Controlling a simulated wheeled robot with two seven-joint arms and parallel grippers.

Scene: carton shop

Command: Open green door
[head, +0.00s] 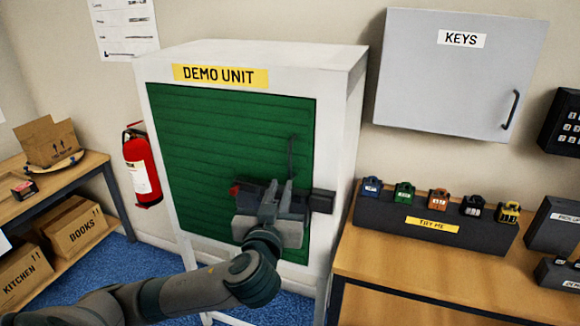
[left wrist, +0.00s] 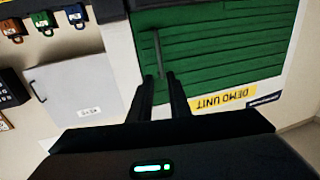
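The green door (head: 215,130) is the slatted front of the white cabinet marked DEMO UNIT and looks shut. A thin dark upright handle (head: 292,155) is on its right side. A dark block with a red end (head: 236,190) and another dark block (head: 322,201) show at either side of my gripper; what lies between is hidden. My left gripper (head: 277,190) is in front of the door, just below the handle. In the left wrist view, the fingers (left wrist: 162,78) are apart, with the handle (left wrist: 157,50) appearing beyond and between their tips. My right gripper is not in view.
A wooden table (head: 390,268) with a rack of coloured padlocks (head: 430,222) stands close on the right. A grey KEYS cabinet (head: 455,80) hangs above it. A fire extinguisher (head: 141,168) and a shelf with cartons (head: 75,228) are at left.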

